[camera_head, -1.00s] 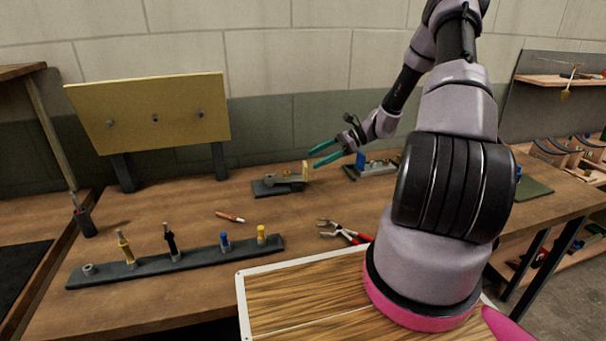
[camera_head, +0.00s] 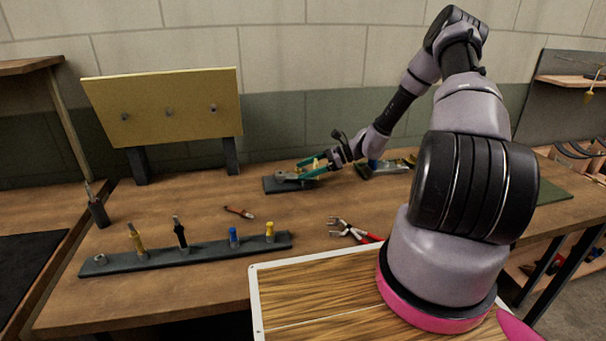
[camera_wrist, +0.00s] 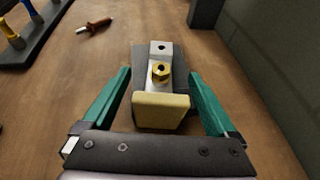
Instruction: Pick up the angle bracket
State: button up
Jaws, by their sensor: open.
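The angle bracket (camera_wrist: 160,113) shows in the wrist view as a pale yellow upright face joined to a grey metal strip with a hole. A brass-coloured nut (camera_wrist: 161,71) sits on the strip. The bracket stands on a dark base plate (camera_wrist: 143,59), which also shows in the head view (camera_head: 274,185). My gripper (camera_wrist: 160,73) is open, with one teal finger on each side of the bracket and visible gaps between. In the head view my gripper (camera_head: 297,170) is low over the base plate and partly hides the bracket.
A dark rack (camera_head: 185,257) with several tools stands at the front left. A red-handled tool (camera_head: 238,212) and pliers (camera_head: 350,231) lie on the wooden bench (camera_head: 180,300). A yellow board (camera_head: 165,108) stands behind. Another fixture (camera_head: 385,168) is right of my gripper.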

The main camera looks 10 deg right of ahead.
jog(key=shift+a+f, duration=0.15)
jog(key=shift+a, duration=0.25)
jog(key=shift+c, duration=0.3)
grip_shut()
jog(key=shift+w, duration=0.1)
notch_tip(320, 180, up, 10)
